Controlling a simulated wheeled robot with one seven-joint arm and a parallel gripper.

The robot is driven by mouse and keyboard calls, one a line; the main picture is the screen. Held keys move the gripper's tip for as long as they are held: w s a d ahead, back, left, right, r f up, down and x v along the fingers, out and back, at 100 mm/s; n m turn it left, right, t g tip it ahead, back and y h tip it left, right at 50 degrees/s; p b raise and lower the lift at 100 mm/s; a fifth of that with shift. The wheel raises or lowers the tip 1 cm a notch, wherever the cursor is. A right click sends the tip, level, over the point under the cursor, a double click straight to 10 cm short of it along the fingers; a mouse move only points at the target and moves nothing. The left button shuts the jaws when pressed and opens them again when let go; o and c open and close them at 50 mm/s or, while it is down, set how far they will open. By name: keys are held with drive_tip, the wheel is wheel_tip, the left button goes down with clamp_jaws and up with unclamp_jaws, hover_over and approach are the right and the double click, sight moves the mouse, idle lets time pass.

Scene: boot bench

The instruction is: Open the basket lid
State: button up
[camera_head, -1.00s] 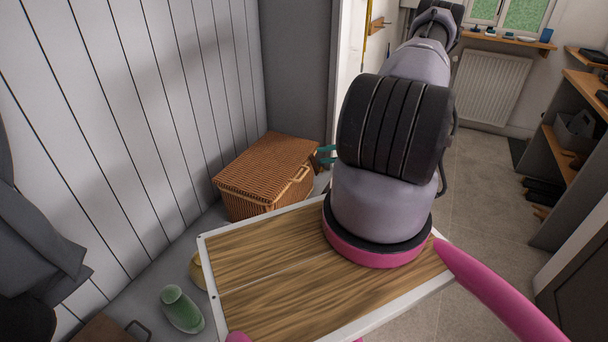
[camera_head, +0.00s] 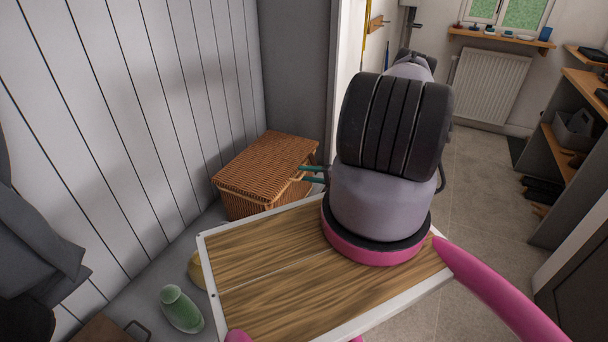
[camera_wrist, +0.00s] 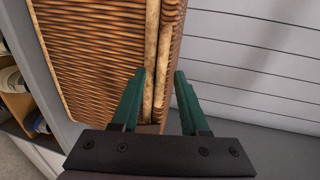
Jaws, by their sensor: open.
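The wicker basket (camera_head: 258,172) stands on the grey bench against the panelled wall in the head view. Its lid (camera_head: 268,158) lies flat and closed on top. My gripper (camera_head: 312,174) has green fingers and is at the basket's front right side, by the lid's rim and the front handle, which is mostly hidden. In the wrist view my gripper (camera_wrist: 160,82) is open, its fingers on either side of the pale seam where the lid's rim meets the basket (camera_wrist: 95,60). Nothing is clearly held between them, and I cannot tell whether they touch the wicker.
My arm hides part of the room. A shelf unit (camera_head: 568,150) stands at the right, and the floor (camera_head: 478,190) between is clear.

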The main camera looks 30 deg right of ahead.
drive_tip(key=shift+w+a+f, duration=0.1)
drive_tip(key=shift+w+a, duration=0.3)
drive_tip(key=shift+w, duration=0.1)
clamp_jaws()
idle(1.2)
